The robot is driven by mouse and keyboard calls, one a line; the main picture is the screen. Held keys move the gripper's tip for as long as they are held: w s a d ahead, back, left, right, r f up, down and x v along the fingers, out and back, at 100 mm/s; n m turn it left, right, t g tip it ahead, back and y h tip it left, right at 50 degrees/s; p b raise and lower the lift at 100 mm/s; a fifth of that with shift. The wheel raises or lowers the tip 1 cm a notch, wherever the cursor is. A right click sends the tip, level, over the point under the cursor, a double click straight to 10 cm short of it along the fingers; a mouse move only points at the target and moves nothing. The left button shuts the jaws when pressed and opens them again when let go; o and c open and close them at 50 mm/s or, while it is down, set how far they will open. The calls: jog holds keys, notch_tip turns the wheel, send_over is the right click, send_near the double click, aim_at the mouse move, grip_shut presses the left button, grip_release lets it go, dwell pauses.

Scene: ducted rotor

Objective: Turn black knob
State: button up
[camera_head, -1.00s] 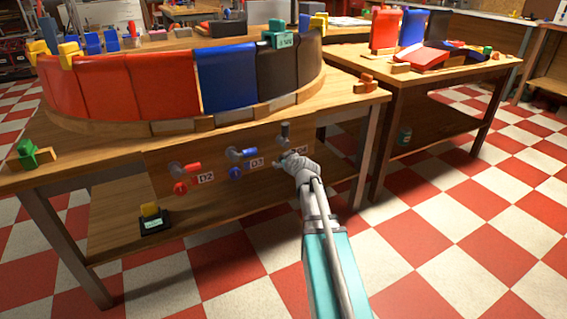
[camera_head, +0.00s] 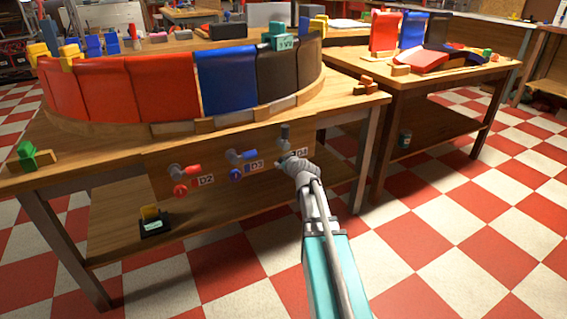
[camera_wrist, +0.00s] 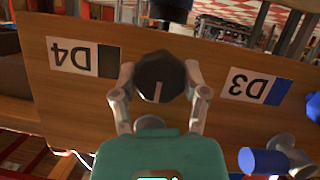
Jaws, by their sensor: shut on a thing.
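The black knob (camera_wrist: 160,80) is a faceted knob with a pale line on its face, in the middle of the wrist view. It sits on a wooden panel (camera_wrist: 225,55) beside the D4 label (camera_wrist: 71,57), which shows upside down. My gripper (camera_wrist: 159,75) has its two grey fingers against opposite sides of the knob and is shut on it. In the head view my gripper (camera_head: 286,161) reaches the panel's right end and hides the knob. A dark lever (camera_head: 285,131) stands just above it.
A red knob (camera_head: 181,190) and lever at D2 and a blue knob (camera_head: 236,174) and lever at D3 are to the left. The table (camera_head: 345,108) carries a curved row of coloured panels above. A second table (camera_head: 400,77) stands at right. The checkered floor is clear.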

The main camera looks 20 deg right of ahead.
jog(key=shift+y, duration=0.3)
jog(key=m+y, duration=0.1)
jog(key=m, duration=0.1)
jog(key=shift+f+m, duration=0.1)
jog(key=shift+m, duration=0.2)
jog(key=m+y+b, duration=0.1)
jog(key=m+y, duration=0.1)
jog(key=m, duration=0.1)
jog(key=shift+d+f+y, duration=0.1)
jog(key=shift+y, duration=0.2)
jog(key=m+y+b, duration=0.2)
jog(key=m, duration=0.2)
jog(key=shift+f+t+b, duration=0.1)
jog(key=shift+t+b, duration=0.25)
jog(key=shift+t, duration=0.05)
jog(key=shift+m+t+y+b, duration=0.6)
jog(key=shift+m+y+b, duration=0.3)
jog(key=shift+m, duration=0.6)
jog(key=o, duration=1.2)
jog(key=shift+c, duration=0.2)
